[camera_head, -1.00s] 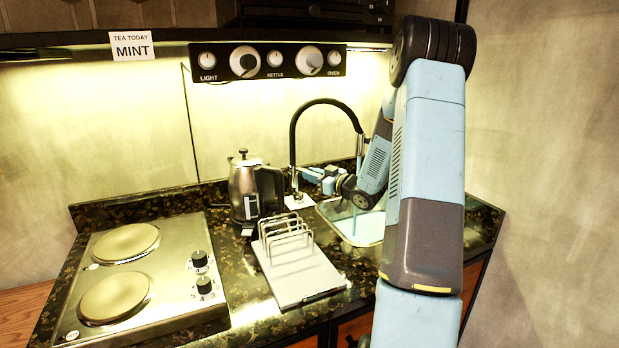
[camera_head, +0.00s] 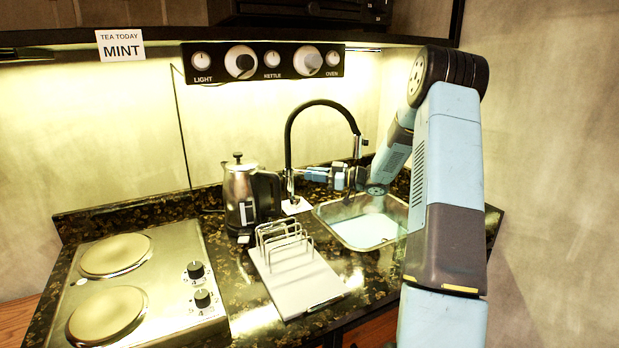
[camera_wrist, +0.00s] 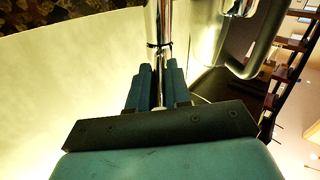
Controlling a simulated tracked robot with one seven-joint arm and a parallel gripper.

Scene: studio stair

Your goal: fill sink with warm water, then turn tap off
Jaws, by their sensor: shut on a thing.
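The tap (camera_head: 318,103) has a tall black arched spout that ends above the sink (camera_head: 328,228). The basin shows a pale bluish surface that looks like water. I cannot make out a clear stream below the spout now. My gripper (camera_head: 292,175) reaches from the right to the tap's chrome base. In the wrist view my gripper (camera_wrist: 159,68) has its two blue fingers closed around a slim chrome part of the tap (camera_wrist: 157,25). Which part of the tap it is, stem or lever, I cannot tell.
A steel kettle (camera_head: 238,196) stands just left of the tap. A wire rack (camera_head: 285,240) sits on a pale board (camera_head: 300,283) in front. A hob (camera_head: 165,255) with two plates fills the left. A knob panel (camera_head: 215,65) hangs on the wall above.

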